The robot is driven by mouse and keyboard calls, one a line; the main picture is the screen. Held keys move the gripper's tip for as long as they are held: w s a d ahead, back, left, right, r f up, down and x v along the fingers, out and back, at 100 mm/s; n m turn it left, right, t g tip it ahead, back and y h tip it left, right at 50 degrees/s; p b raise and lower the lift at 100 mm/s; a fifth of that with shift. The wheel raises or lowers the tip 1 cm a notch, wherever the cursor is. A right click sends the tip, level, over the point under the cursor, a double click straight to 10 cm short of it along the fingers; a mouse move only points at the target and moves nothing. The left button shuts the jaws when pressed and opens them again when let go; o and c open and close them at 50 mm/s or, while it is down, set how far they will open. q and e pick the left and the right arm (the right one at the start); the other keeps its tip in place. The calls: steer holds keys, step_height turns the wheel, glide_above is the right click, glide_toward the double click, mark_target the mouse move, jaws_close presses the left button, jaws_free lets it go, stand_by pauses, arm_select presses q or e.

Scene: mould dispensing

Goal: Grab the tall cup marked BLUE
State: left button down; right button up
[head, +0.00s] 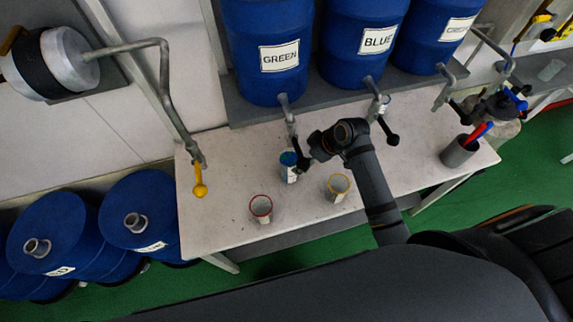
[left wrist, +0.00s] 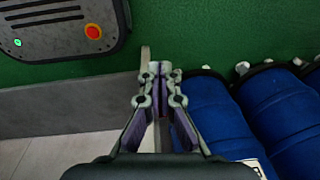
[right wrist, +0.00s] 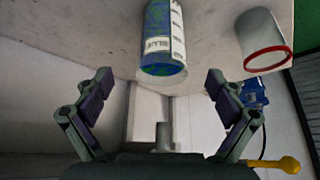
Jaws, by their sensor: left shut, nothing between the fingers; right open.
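The tall cup marked BLUE (head: 289,172) stands on the white table, with a blue top and a pale label. In the right wrist view the tall cup (right wrist: 163,28) appears upside down, straight ahead, with its label partly readable. My right gripper (head: 303,160) is beside the cup's right side in the head view. In the right wrist view the right gripper (right wrist: 160,80) is open, its fingers spread either side of the cup's line and not closed on it. My left gripper (left wrist: 158,75) is shut and empty, away from the table; the head view does not show it.
A red-rimmed cup (head: 261,207) and a yellow-rimmed cup (head: 338,187) stand near the front edge of the table (head: 220,185). A grey holder (head: 459,151) stands at the right. Barrels marked GREEN (head: 270,70) and BLUE (head: 365,50) stand behind, with taps over the table.

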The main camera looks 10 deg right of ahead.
mark_target(292, 163)
steer(key=p+x, duration=0.1)
steer(key=x, duration=0.7)
steer(key=shift+a+f+p, duration=0.2)
steer(key=shift+p, duration=0.1)
steer(key=c, duration=1.7)
arm_select(q)
steer(key=shift+s+a+r, duration=0.1)
steer(key=shift+s+r, duration=0.05)
steer(key=shift+r, duration=0.65)
arm_select(e)
steer(key=shift+r, duration=0.1)
steer(key=shift+c, duration=0.3)
